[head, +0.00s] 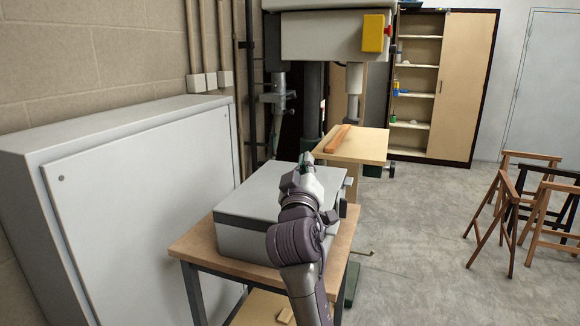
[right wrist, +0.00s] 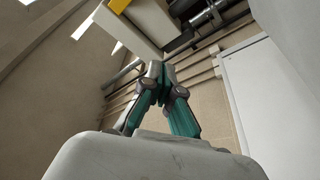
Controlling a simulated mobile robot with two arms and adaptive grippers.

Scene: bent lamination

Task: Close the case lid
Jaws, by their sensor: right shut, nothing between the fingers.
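The grey case (head: 240,238) sits on a small wooden-topped table. Its lid (head: 262,186) lies flat over the body, with a dark seam along the front; I see no gap there, but my right arm hides the right part of the front. My right gripper (head: 307,158) is above or just beyond the far right part of the lid in the head view; contact cannot be told. In the right wrist view its teal-and-grey fingers (right wrist: 160,68) meet at the tips with nothing between them. My left gripper is not in view.
The wooden table (head: 190,246) has little bare top around the case. A large grey cabinet (head: 140,190) stands close on the left. A drilling machine (head: 325,38) with a board-topped table (head: 360,148) is behind.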

